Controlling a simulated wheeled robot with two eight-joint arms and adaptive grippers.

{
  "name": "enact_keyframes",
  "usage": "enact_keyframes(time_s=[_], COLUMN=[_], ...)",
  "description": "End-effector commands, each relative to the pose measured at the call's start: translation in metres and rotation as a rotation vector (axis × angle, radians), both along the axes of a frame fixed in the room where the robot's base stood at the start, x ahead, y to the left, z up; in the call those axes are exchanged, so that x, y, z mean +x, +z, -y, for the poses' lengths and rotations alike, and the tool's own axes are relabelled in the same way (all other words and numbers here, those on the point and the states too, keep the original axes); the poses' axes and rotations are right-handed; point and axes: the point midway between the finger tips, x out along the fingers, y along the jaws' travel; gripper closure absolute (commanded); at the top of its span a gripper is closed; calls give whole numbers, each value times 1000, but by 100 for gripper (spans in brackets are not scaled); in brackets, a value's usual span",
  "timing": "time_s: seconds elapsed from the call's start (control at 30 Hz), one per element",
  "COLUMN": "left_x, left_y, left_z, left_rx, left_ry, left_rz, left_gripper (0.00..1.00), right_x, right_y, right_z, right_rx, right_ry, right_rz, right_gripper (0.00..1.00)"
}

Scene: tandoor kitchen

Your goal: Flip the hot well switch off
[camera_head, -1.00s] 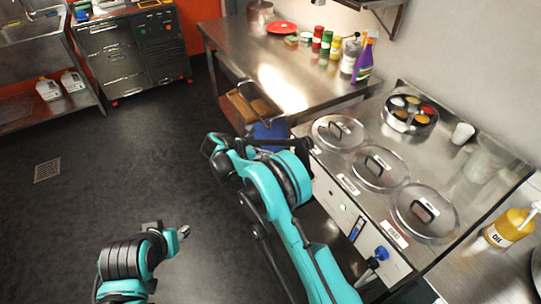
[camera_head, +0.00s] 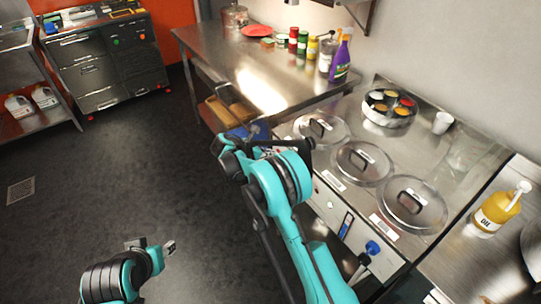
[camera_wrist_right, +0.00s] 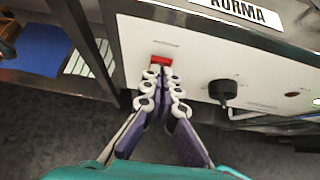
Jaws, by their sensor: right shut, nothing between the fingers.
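The hot well (camera_head: 322,160) is a steel counter unit with three round glass-lidded wells. In the right wrist view its white front panel carries a small red switch (camera_wrist_right: 161,60) below the KORMA label (camera_wrist_right: 236,12). My right gripper (camera_wrist_right: 160,72) is shut and empty, its fingertips at the switch's lower edge. I cannot tell whether they touch it. The switch's tilt is too small to read. In the head view my right arm hides the switch. My left gripper (camera_head: 169,247) is low at the lower left, over the floor; its fingers are too small to judge.
A black knob (camera_wrist_right: 222,92) and a brownish light (camera_wrist_right: 292,94) sit right of the switch. A steel table (camera_head: 235,62) stands behind. The floor at left is open.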

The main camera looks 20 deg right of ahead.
Motion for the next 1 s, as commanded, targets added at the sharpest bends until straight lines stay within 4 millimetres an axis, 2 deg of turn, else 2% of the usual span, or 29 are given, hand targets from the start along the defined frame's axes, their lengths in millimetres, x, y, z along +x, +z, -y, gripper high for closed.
enact_keyframes(time_s=[0.13,0.4,0.77,1.0], left_x=[0,0,0,0], left_y=[3,2,9,9], left_z=[0,0,0,0], left_rx=[0,0,0,0], left_ry=[0,0,0,0], left_rz=[0,0,0,0], left_gripper=[60,60,60,60], right_x=[4,3,3,3], right_y=[6,4,18,19], right_z=[11,9,8,8], right_rx=[10,8,8,8], right_ry=[-3,0,0,0], right_rz=[-3,-3,-3,-3], right_gripper=[100,100,100,100])
